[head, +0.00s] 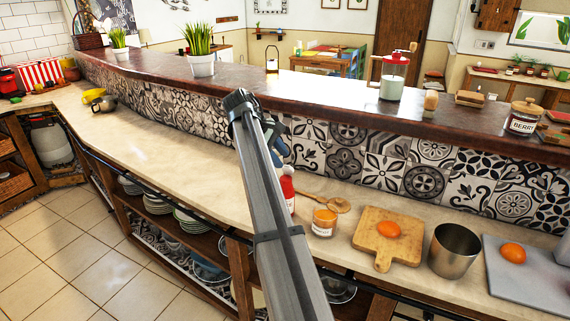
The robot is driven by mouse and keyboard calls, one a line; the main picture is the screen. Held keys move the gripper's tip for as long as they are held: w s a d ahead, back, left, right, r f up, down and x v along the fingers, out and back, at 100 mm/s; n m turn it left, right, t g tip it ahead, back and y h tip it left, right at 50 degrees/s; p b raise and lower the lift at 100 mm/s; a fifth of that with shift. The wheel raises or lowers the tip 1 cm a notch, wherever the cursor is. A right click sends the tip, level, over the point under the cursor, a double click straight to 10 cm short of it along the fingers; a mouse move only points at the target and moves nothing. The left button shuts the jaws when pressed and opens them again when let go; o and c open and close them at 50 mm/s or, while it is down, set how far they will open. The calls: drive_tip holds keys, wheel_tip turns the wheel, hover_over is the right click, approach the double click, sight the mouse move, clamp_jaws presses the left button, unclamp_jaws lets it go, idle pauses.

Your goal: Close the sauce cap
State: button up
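A red bottle (288,188) with a whitish top, which looks like the sauce bottle, stands on the lower pale counter, partly hidden behind my arm. My gripper (282,152) is just above the bottle's top and mostly hidden by my arm link. Only a small dark and bluish part of the wrist end shows. I cannot tell whether the fingers touch the cap, whether they are open or shut, or whether the cap is open.
Right of the bottle are a wooden spoon (336,203), an orange labelled jar (324,221), a cutting board (381,256) with an orange fruit, a metal cup (454,250) and a grey tray (520,284). A tiled wall and raised bar (330,88) stand behind. The counter left is mostly clear.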

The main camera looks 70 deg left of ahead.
drive_tip(key=v, duration=0.8)
drive_tip(key=shift+s+r, duration=0.2)
drive_tip(key=shift+r, duration=0.1)
drive_tip(key=shift+o, duration=0.6)
drive_tip(key=shift+w, duration=0.1)
drive_tip(key=o, duration=0.4)
drive_tip(key=shift+m+g, duration=0.5)
drive_tip(key=shift+m, duration=0.3)
drive_tip(key=w, duration=0.4)
drive_tip(key=w+r, duration=0.1)
drive_tip(key=w, duration=0.3)
drive_tip(key=w+d+r, duration=0.1)
drive_tip(key=w, duration=0.3)
drive_tip(key=shift+w+r, duration=0.15)
drive_tip(key=shift+w, duration=0.25)
drive_tip(key=shift+c, duration=0.2)
drive_tip(key=m+g, duration=0.5)
drive_tip(key=m, duration=1)
hover_over(287, 166)
drive_tip(key=shift+m, duration=0.3)
wheel_tip(287, 166, down, 14)
drive_tip(key=shift+f, duration=0.1)
